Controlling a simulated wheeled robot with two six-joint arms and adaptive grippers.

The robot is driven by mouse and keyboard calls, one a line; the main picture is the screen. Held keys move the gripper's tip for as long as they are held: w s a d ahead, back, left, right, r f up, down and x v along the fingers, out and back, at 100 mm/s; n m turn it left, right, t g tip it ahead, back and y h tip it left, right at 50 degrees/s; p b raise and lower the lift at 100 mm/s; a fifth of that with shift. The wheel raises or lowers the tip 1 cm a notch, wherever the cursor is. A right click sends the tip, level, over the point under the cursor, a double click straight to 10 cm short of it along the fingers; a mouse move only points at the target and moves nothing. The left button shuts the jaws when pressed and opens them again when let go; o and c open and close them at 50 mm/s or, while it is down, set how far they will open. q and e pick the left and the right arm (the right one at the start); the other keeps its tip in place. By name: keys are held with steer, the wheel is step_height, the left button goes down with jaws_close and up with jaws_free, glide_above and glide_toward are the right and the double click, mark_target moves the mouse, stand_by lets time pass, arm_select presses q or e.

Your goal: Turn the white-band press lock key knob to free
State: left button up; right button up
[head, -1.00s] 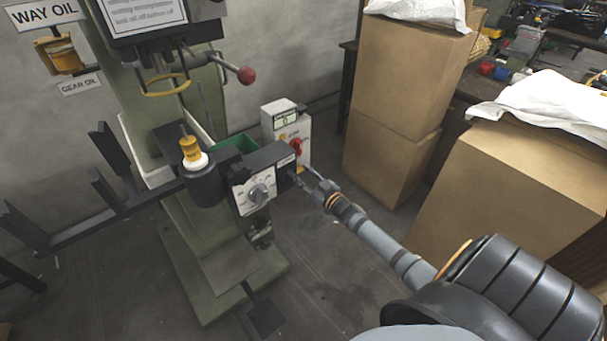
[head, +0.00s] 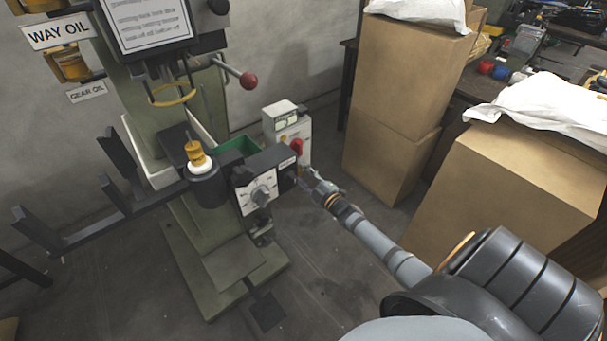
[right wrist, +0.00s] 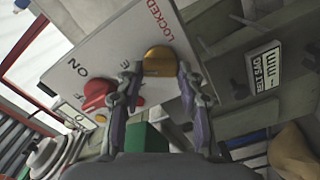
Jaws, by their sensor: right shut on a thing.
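The lock key knob (right wrist: 158,62) is a round brass-coloured knob on a white panel (right wrist: 95,45) in the right wrist view, beside the printed word LOCKED. My right gripper (right wrist: 158,80) is shut on it, one finger on each side. Its exact turn angle is hard to read. A red knob (right wrist: 98,93) sits left of the fingers on the same panel. In the head view, my right gripper (head: 311,180) is at the box with the red knob (head: 296,147); the brass knob cannot be made out there. The press has a white band (head: 200,165). My left gripper is not in view.
A black box with a dial face (head: 258,192) stands just left of my right gripper. A red-ball lever (head: 248,81) sticks out above. Cardboard boxes (head: 390,150) stand close on the right.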

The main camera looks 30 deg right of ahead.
steer(key=n, duration=0.5)
steer(key=shift+f+n, duration=0.15)
steer(key=shift+n, duration=0.15)
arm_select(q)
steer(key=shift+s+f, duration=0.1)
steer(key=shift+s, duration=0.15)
arm_select(e)
steer(key=shift+n, duration=0.4)
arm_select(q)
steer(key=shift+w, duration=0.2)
arm_select(e)
steer(key=o, duration=1)
steer(key=shift+c, duration=0.2)
steer(key=shift+o, duration=1)
steer(key=shift+a, duration=0.1)
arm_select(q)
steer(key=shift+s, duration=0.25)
